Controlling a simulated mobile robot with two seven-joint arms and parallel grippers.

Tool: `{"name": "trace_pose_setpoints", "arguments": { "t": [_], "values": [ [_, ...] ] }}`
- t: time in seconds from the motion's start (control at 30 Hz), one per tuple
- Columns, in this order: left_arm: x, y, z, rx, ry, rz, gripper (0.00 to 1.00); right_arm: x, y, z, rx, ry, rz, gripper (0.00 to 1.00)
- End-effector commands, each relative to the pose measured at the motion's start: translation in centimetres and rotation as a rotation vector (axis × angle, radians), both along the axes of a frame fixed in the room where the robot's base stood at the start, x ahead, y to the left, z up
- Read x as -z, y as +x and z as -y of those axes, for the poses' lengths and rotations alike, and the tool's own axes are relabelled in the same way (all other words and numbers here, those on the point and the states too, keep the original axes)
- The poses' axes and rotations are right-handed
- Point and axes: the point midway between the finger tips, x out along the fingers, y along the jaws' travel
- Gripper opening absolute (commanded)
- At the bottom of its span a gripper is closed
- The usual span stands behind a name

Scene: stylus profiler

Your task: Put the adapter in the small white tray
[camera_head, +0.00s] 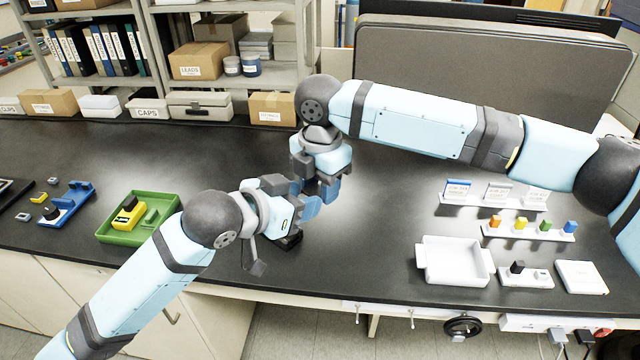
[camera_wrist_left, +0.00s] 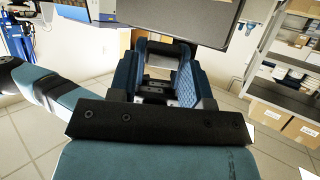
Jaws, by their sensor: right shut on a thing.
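The white tray (camera_head: 458,263) stands empty at the right of the bench in the head view. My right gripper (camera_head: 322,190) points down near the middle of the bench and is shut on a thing. The fingers hide it; I take it for the adapter, but cannot make out its shape. My left gripper (camera_head: 300,206) is close against the right one, coming from the lower left. In the left wrist view its blue fingers (camera_wrist_left: 166,78) stand apart, with dark grey parts between them. I cannot tell whether these touch the fingers.
A green tray (camera_head: 112,237) with a yellow-and-black piece is at the left, beside a blue holder (camera_head: 77,205). Bench before the tray is clear.

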Motion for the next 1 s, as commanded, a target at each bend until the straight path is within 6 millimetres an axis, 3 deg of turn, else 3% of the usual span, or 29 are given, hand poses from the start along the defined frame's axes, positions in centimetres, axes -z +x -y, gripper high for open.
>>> {"name": "trace_pose_setpoints", "arguments": {
  "t": [0.03,0.1,0.47,1.0],
  "values": [
    [0.0,-0.1,0.2,0.004,-0.002,-0.002,0.53,-0.1,0.0,-0.1,-0.001,0.003,0.001,0.14],
    [0.0,-0.1,0.2,0.003,-0.002,-0.002,0.64,-0.1,0.0,-0.1,-0.001,0.003,0.001,0.14],
    [-0.2,-0.5,-0.4,0.001,0.000,-0.001,0.64,-0.1,0.0,-0.1,-0.001,0.001,0.001,0.13],
    [-4.1,-7.6,-6.3,0.003,0.001,0.001,0.64,-0.1,0.0,0.0,-0.001,0.001,0.001,0.13]
  ]
}}
